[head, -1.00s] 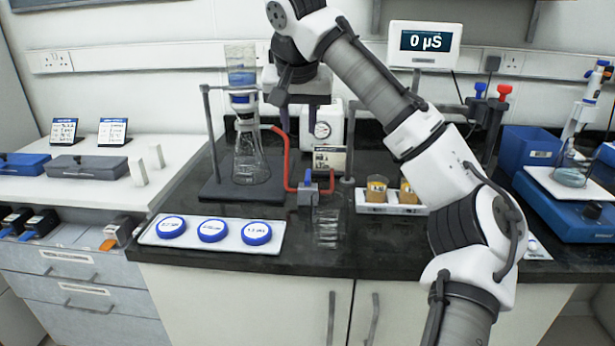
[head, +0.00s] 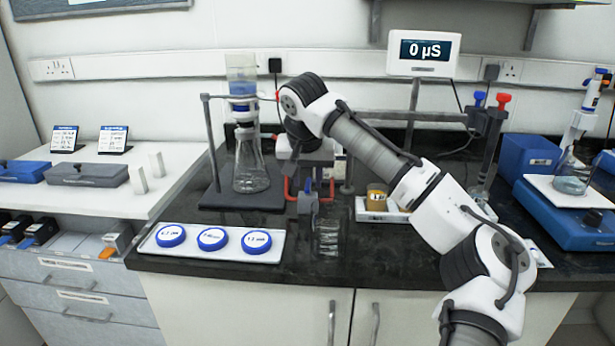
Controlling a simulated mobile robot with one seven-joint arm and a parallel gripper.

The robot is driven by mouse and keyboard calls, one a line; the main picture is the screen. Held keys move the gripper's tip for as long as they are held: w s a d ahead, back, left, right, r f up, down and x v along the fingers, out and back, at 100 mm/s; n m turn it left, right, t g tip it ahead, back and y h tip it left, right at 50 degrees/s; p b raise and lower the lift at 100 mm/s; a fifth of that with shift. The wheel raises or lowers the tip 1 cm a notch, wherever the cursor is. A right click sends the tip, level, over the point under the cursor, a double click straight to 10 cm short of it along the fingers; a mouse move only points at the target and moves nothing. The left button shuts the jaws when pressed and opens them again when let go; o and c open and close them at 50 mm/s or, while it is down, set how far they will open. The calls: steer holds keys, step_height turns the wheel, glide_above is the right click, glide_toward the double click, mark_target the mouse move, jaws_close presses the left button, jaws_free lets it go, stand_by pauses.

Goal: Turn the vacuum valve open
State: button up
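The vacuum valve (head: 307,204) is a small grey block on the black bench, in the red hose line right of the filter flask. Its blue handle is mostly hidden behind my gripper. My gripper (head: 308,186) points down, with its fingertips at the top of the valve. Whether the fingers touch or grip the handle is too small to tell. The filter flask (head: 250,170) with its funnel stands upright on a dark stand base. The red hose (head: 289,190) shows only in part behind my gripper.
A white tray with several blue-lidded dishes (head: 212,239) lies at the front left of the valve. A clear glass item (head: 328,238) stands just in front of it. A holder with an amber jar (head: 377,198) is to the right. The display (head: 424,52) reads 0 µS.

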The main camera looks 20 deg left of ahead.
steer(key=shift+f, duration=0.1)
jaws_close()
steer(key=shift+n+p, duration=0.4)
steer(key=shift+p, duration=0.15)
steer(key=shift+w+d+r+n+y+p, duration=0.15)
steer(key=shift+n+y+p, duration=0.35)
steer(key=shift+n+p, duration=0.55)
steer(key=n+g+y+p, duration=0.1)
steer(key=n+p, duration=0.3)
steer(key=p, duration=0.1)
steer(key=shift+w+d+r, duration=0.1)
steer(key=n+g+p, duration=0.1)
steer(key=n+p, duration=0.1)
steer(key=n+g+y+p, duration=0.1)
steer(key=n+p, duration=0.2)
steer(key=shift+w+d+n, duration=0.1)
steer(key=shift+w+n, duration=0.1)
steer(key=shift+n, duration=0.15)
steer(key=n+p, duration=0.1)
steer(key=n+g+p, duration=0.1)
steer(key=n, duration=0.1)
steer(key=n+g+p, duration=0.1)
steer(key=n, duration=0.1)
steer(key=shift+w+f, duration=0.2)
steer(key=shift+w, duration=0.05)
steer(key=shift+n+g, duration=0.3)
